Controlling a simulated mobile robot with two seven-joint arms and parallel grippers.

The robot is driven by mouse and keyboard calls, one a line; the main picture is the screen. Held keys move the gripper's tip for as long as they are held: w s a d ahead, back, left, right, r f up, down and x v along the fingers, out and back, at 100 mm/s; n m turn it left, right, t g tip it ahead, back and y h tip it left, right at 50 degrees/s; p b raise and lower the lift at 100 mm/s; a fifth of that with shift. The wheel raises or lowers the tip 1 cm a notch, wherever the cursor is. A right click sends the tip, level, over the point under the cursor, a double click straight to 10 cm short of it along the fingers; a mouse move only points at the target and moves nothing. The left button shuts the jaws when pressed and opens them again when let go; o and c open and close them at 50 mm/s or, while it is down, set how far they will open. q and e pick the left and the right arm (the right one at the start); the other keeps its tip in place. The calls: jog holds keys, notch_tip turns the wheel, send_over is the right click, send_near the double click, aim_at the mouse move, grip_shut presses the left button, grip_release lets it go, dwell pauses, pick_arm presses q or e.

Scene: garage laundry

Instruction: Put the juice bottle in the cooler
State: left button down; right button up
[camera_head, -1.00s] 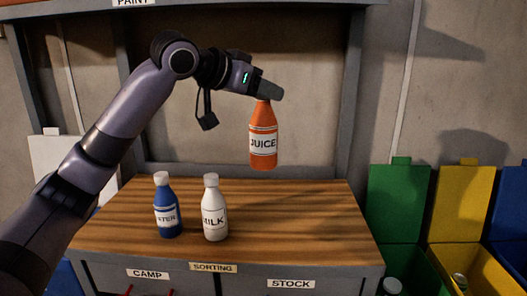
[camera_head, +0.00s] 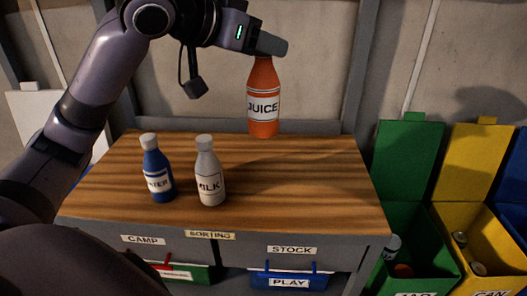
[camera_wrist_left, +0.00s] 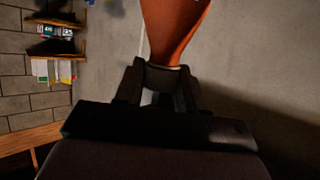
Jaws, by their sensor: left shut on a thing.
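The orange juice bottle (camera_head: 263,98), with a white JUICE label, hangs upright from my left gripper (camera_head: 268,46) in the head view. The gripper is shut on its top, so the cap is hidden. The bottle appears above the back part of the wooden bench. In the left wrist view, the orange bottle (camera_wrist_left: 175,25) extends from between the fingers of my left gripper (camera_wrist_left: 160,80). I cannot identify a cooler in these frames. My right gripper is not in view.
A blue water bottle (camera_head: 158,172) and a white milk bottle (camera_head: 209,175) stand on the wooden bench (camera_head: 290,190). Green (camera_head: 407,150) and yellow (camera_head: 470,160) open bins stand to the right. A blue PLAY bin (camera_head: 290,281) and a green bin (camera_head: 190,272) sit below.

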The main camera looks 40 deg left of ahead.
pick_arm(q)
notch_tip(320, 180, down, 14)
jog(key=b, duration=0.4)
jog(key=shift+s+r, duration=0.1)
jog(key=shift+f+b, duration=0.6)
jog(key=shift+f, duration=1.75)
jog(key=shift+f, duration=0.2)
jog(key=c, duration=0.7)
grip_release()
jog(key=shift+o, duration=0.2)
jog(key=shift+r, duration=0.15)
jog(key=b, duration=0.6)
send_near(251, 118)
jog(key=shift+w+d+f, duration=0.1)
jog(key=shift+w+f, duration=0.15)
jog(key=shift+f, duration=1.05)
jog(key=shift+w+d+f, duration=0.1)
jog(key=shift+w+f, duration=0.1)
jog(key=shift+f, duration=1.15)
